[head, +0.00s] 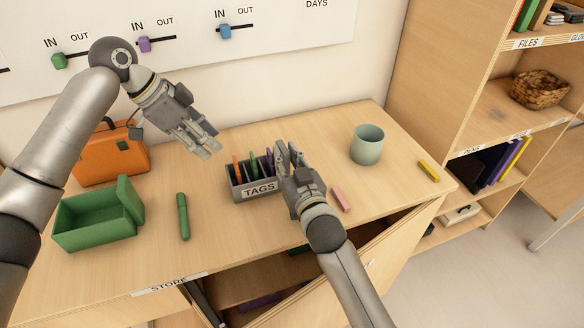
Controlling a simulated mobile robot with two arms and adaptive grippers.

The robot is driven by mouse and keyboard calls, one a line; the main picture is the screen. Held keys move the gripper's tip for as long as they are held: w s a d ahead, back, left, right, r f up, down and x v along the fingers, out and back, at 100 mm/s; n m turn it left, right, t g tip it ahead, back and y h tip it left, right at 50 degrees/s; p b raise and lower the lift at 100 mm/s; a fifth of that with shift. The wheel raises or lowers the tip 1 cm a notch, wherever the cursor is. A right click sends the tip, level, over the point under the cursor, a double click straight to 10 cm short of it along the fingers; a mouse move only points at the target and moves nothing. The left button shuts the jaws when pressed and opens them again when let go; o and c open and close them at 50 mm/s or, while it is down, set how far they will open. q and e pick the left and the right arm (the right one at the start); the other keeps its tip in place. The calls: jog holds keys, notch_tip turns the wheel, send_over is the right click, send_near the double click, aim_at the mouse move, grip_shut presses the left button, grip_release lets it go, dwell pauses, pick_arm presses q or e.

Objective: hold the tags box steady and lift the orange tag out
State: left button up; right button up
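The grey tags box (238,192), labelled TAGS, stands on the wooden desk. The orange tag (236,167) stands upright at its left end. Green tags (253,165) and purple tags (268,160) stand to its right. My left gripper (213,144) is above and to the left of the box, its fingers apart and empty, clear of the orange tag. My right gripper (289,152) is at the right end of the box, its fingers pointing away from me. It hides that end, so I cannot tell whether it grips the wall.
An orange case (110,158) and an open green box (95,228) stand at left. A green marker (183,216) lies left of the tags box. A pink block (341,199), a grey-green cup (367,145) and a yellow block (429,170) are to the right.

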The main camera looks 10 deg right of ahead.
jog(key=shift+w, duration=0.3)
jog(key=shift+c, duration=0.5)
grip_shut()
jog(key=shift+o, duration=1.5)
grip_release()
grip_shut()
